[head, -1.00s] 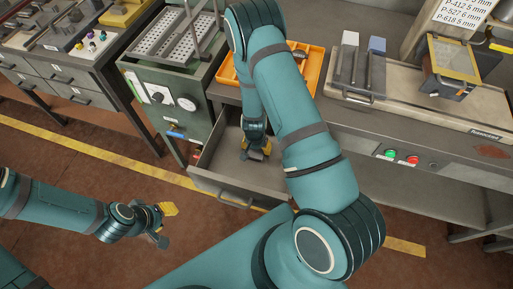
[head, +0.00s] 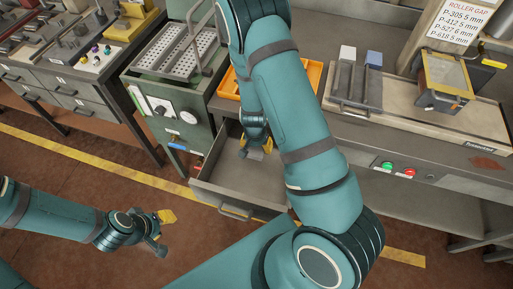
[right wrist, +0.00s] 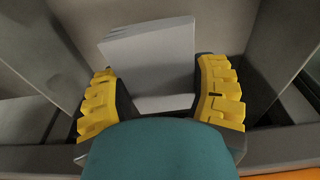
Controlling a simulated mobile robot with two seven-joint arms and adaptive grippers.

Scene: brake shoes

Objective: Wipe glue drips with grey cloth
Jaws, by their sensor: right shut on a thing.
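My right gripper (head: 256,150) reaches down into the open drawer (head: 216,186) under the bench. In the right wrist view its yellow-padded fingers are on either side of a folded light grey cloth (right wrist: 152,58), and it is shut on this cloth. The cloth has several layers and stands up past the fingertips between the drawer walls. In the head view the cloth is barely visible at the fingertips. My left gripper (head: 165,232) is open and empty over the floor at the left. I cannot make out any glue drips for sure.
An orange tray (head: 314,76) sits on the bench behind my right arm. A grey holder (head: 352,98) with two blocks and a glue roller unit (head: 446,100) stand at the right. A green machine (head: 172,110) borders the drawer.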

